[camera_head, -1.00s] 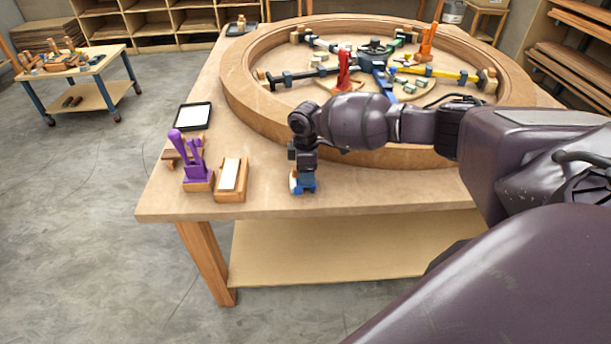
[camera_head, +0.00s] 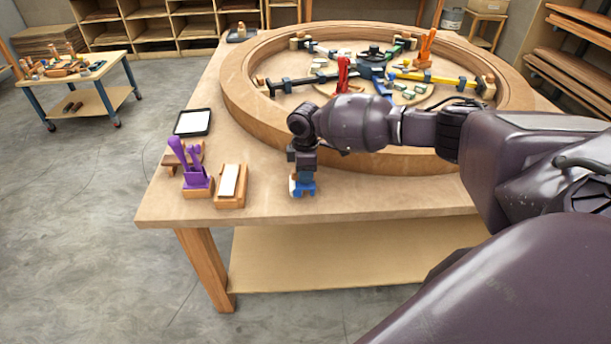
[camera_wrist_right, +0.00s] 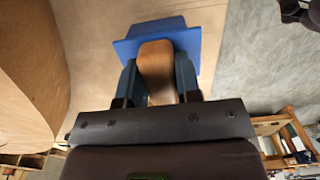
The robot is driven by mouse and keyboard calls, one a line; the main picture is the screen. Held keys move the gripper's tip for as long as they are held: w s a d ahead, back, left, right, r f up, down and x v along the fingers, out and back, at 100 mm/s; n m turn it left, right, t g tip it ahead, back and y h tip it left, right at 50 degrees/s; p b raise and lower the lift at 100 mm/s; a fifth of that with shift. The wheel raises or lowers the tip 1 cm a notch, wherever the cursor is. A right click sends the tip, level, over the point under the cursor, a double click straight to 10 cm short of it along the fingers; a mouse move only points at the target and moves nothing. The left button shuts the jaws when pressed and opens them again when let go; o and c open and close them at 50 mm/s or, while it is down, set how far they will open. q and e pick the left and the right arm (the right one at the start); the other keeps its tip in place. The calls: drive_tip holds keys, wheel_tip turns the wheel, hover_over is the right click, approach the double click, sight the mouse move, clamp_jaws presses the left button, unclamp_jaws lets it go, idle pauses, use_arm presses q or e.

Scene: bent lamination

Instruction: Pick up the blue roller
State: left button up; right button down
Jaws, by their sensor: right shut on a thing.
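The blue roller (camera_head: 303,186) is at the front of the workbench, right of the wooden block with a white top. In the right wrist view its blue part (camera_wrist_right: 150,28) lies beyond a rounded wooden handle (camera_wrist_right: 156,65). My right gripper (camera_head: 303,172) points down over the roller. In the right wrist view its two fingers (camera_wrist_right: 158,80) are shut on the wooden handle, one on each side. Whether the roller touches the bench cannot be told.
A large wooden ring (camera_head: 240,100) with colored clamps inside fills the back of the workbench (camera_head: 400,197). Purple tools in a wooden holder (camera_head: 197,187), a white-topped wooden block (camera_head: 231,187) and a dark-rimmed tray (camera_head: 208,124) stand left of the roller. A small cart (camera_head: 97,68) is farther left.

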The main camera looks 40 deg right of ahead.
use_arm(q)
wheel_tip(320, 180, up, 2)
drive_tip(key=shift+w+r+p, duration=0.1)
drive_tip(key=shift+p, duration=0.65)
use_arm(e)
wheel_tip(320, 180, up, 19)
drive_tip(key=shift+f, duration=0.2)
drive_tip(key=c, duration=1.4)
unclamp_jaws()
use_arm(q)
drive_tip(key=shift+w, duration=0.15)
use_arm(e)
drive_tip(key=shift+c, duration=1.2)
